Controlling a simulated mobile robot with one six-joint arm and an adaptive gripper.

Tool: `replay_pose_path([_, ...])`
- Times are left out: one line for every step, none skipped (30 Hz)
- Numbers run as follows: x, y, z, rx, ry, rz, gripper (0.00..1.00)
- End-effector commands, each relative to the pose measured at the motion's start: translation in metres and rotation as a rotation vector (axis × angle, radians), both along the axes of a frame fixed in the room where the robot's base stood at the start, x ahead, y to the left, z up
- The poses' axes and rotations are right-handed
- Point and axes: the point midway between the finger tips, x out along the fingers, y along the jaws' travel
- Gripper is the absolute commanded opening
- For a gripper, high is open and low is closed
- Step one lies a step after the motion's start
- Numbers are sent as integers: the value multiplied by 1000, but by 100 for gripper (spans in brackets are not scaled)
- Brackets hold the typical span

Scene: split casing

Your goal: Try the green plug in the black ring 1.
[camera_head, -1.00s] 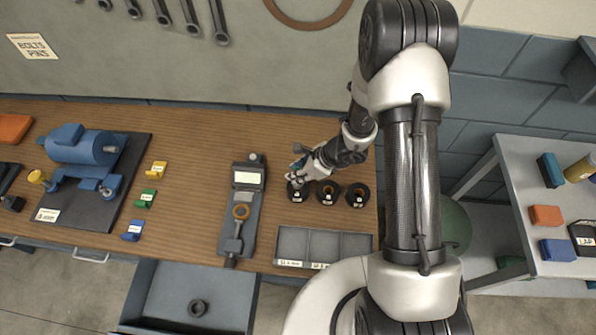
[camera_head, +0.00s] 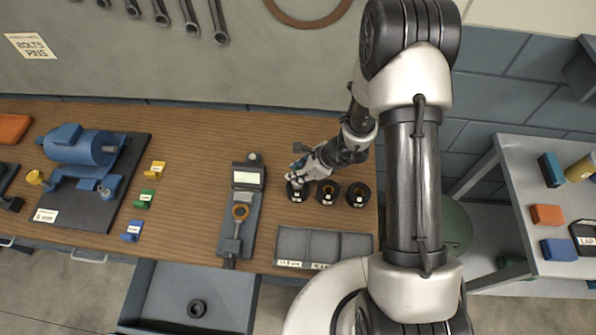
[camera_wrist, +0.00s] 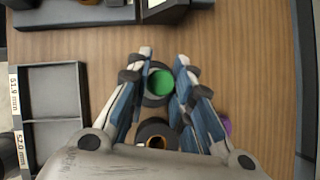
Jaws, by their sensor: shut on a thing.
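The green plug (camera_wrist: 160,82) shows as a round green top between the two fingertips of my gripper (camera_wrist: 164,72) in the wrist view. My gripper is shut on it. A black ring (camera_wrist: 147,101) lies under and around the plug's outline; whether the plug is inside the ring or just above it I cannot tell. In the head view my gripper (camera_head: 296,178) is at the leftmost of three black rings (camera_head: 297,196), which bears a small white label. The plug is hidden there by my gripper.
The middle black ring (camera_head: 328,193) and the right one (camera_head: 358,195) stand close by. A grey compartment tray (camera_head: 277,248) is in front, and a grey gauge stand (camera_head: 245,208) is to the left. A purple thing (camera_wrist: 226,125) is partly hidden beside a finger.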

Motion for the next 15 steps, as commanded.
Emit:
replay_pose_path([0,0,-1,1,0,0,0])
replay_pose_path([0,0,-1,1,0,0,0])
replay_pose_path([0,0,-2,1,0,0,0])
replay_pose_path([0,0,-2,1,0,0,0])
replay_pose_path([0,0,-3,1,0,0,0])
replay_pose_path([0,0,-3,1,0,0,0])
replay_pose_path([0,0,-4,1,0,0,0])
replay_pose_path([0,0,-4,1,0,0,0])
replay_pose_path([0,0,-4,1,0,0,0])
replay_pose_path([0,0,-5,1,0,0,0])
replay_pose_path([0,0,-5,1,0,0,0])
replay_pose_path([0,0,-6,1,0,0,0])
replay_pose_path([0,0,-6,1,0,0,0])
replay_pose_path([0,0,-6,1,0,0,0])
replay_pose_path([0,0,-7,1,0,0,0])
